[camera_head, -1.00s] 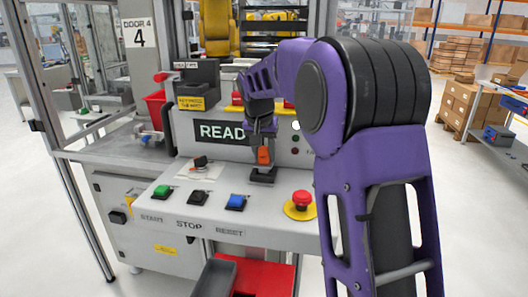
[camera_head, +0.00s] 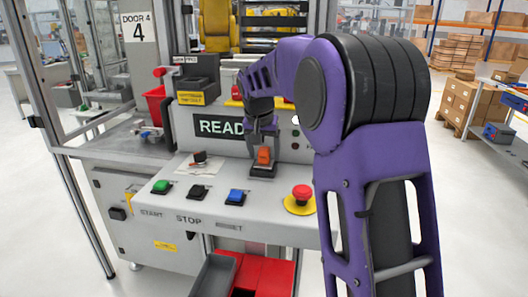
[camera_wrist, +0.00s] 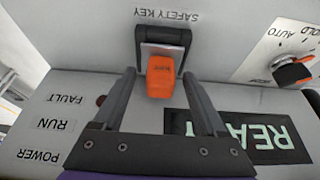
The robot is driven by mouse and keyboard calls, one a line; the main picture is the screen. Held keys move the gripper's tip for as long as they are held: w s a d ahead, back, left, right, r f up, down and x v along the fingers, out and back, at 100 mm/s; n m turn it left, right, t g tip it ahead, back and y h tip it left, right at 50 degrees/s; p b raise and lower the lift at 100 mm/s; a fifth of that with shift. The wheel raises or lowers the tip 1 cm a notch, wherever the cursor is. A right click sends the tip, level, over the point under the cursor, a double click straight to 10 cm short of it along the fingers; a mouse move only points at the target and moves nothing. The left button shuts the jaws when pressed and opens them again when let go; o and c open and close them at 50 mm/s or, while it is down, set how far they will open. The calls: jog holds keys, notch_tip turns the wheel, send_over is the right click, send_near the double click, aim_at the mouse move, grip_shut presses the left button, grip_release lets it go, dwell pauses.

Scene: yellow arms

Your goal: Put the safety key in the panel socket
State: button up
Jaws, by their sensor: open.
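The orange safety key (camera_head: 263,155) stands at the dark panel socket (camera_head: 263,171), right of the blue button. In the wrist view the orange key (camera_wrist: 160,77) is up against the dark socket frame (camera_wrist: 163,38), below the SAFETY KEY label. How deep it sits cannot be told. My gripper (camera_head: 263,136) is above the key in the head view. In the wrist view my gripper (camera_wrist: 159,74) is open, with one finger on each side of the key and visible gaps between.
A green button (camera_head: 161,186), black button (camera_head: 199,192), blue button (camera_head: 235,197) and red emergency stop (camera_head: 301,193) line the panel's front. A mode selector knob (camera_head: 199,157) is at the left. The READY display (camera_head: 222,126) stands behind. A red-and-grey bin (camera_head: 258,274) is below.

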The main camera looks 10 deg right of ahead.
jog(key=p+v, duration=0.2)
jog(key=v, duration=1.5)
jog(key=shift+r+p, duration=0.2)
jog(key=shift+p, duration=0.1)
jog(key=shift+d, duration=0.15)
